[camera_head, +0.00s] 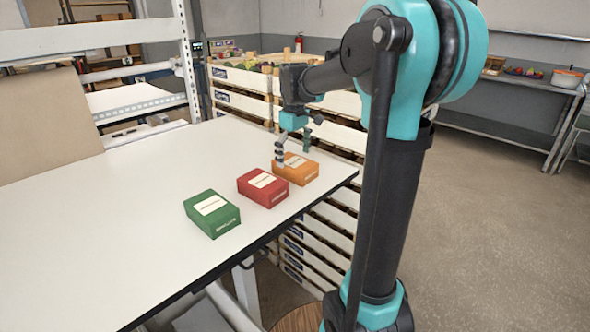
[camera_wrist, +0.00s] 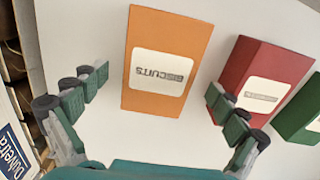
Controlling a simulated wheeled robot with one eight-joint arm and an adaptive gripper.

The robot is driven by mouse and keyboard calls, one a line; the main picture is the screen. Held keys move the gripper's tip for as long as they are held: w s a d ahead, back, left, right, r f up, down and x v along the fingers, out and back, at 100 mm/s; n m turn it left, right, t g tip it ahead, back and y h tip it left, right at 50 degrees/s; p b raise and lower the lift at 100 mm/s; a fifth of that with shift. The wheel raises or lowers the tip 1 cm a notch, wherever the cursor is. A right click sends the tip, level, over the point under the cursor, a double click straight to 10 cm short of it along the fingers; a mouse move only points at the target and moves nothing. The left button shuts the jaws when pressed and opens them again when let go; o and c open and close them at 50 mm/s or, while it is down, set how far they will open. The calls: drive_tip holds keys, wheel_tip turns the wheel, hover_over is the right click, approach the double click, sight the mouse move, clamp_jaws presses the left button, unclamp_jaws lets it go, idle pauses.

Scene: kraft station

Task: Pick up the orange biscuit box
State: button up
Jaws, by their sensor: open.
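The orange biscuit box (camera_head: 296,169) lies flat on the white table near its right end, with a pale label on top. In the wrist view the orange box (camera_wrist: 163,48) is upper centre, and its label reads "BISCUITS". My gripper (camera_head: 293,150) is just above the orange box in the head view, and one finger hides part of it. In the wrist view my gripper (camera_wrist: 160,95) is open, with one finger to the left of the orange box and the other to its right, near the red box. Nothing is held.
A red box (camera_head: 263,188) lies beside the orange box, and a green box (camera_head: 212,213) lies beyond it to the left. The white table (camera_head: 110,235) is bare to the left. Stacked crates (camera_head: 335,135) stand close against the table's right end.

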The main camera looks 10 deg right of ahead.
sight(295, 162)
wheel_tip(295, 162, down, 3)
drive_tip(key=shift+s+d+f, duration=0.1)
drive_tip(key=c, duration=1.4)
